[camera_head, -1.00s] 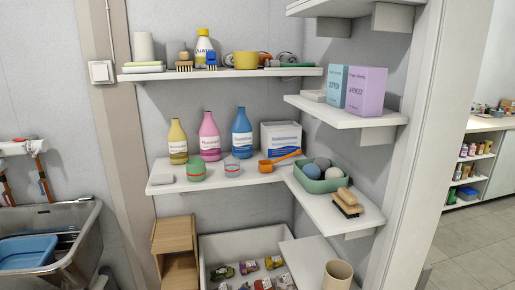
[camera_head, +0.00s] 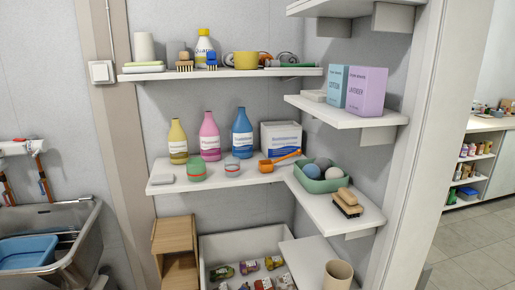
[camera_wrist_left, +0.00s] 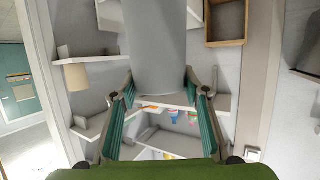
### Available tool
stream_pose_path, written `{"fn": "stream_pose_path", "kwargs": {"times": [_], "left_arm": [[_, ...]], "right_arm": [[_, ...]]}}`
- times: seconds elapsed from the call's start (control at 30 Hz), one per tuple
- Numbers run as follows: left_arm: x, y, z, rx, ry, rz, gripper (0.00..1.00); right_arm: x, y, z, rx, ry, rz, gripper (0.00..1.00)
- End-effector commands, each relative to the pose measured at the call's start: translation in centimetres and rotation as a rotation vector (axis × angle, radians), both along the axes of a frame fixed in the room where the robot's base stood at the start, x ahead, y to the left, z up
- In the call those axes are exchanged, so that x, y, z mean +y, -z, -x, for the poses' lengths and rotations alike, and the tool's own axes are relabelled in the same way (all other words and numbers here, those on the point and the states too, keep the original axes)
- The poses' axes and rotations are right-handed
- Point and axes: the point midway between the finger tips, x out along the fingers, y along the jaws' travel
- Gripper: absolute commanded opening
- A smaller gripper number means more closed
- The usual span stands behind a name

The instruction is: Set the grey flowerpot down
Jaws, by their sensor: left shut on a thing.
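The grey flowerpot (camera_wrist_left: 155,45) shows as a large plain grey body, slightly tapered, running out of the top of the left wrist view. My left gripper (camera_wrist_left: 158,92) has its green-padded fingers on either side of the flowerpot's near end and is shut on it. The flowerpot hides what lies directly behind it, and I cannot tell whether it touches any surface. Neither gripper shows in the head view, and my right gripper is in no frame.
The upper shelf (camera_head: 222,75) is crowded. The middle shelf (camera_head: 232,179) holds bottles, a green-lidded jar (camera_head: 196,169), a glass (camera_head: 232,167) and an orange scoop (camera_head: 280,159). A green basket (camera_head: 318,184) and a brush (camera_head: 347,203) occupy the right shelf. A beige pot (camera_head: 338,275) stands lower right.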

Motion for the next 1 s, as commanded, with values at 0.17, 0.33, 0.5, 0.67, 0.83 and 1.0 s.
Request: {"fn": "stream_pose_path", "kwargs": {"times": [0.17, 0.33, 0.5, 0.67, 0.83, 1.0], "left_arm": [[-0.2, -0.9, 0.0, -0.004, 0.098, 0.0, 0.0], [-0.3, -2.2, 0.0, -0.005, 0.2, 0.004, 0.0], [-0.6, -4.3, 0.2, -0.01, 0.317, 0.005, 0.0], [-0.5, -7.0, 0.5, -0.013, 0.431, 0.0, 0.0], [-0.2, -11.5, 1.3, -0.013, 0.565, -0.009, 0.0], [0.2, -15.5, 2.5, -0.004, 0.661, -0.008, 0.0]], "right_arm": [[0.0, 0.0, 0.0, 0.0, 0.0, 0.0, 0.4], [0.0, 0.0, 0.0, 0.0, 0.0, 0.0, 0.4], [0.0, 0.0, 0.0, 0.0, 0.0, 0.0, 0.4], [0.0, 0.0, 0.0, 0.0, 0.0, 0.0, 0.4], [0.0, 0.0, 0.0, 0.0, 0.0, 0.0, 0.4], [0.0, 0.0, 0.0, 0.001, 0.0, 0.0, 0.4]]}}
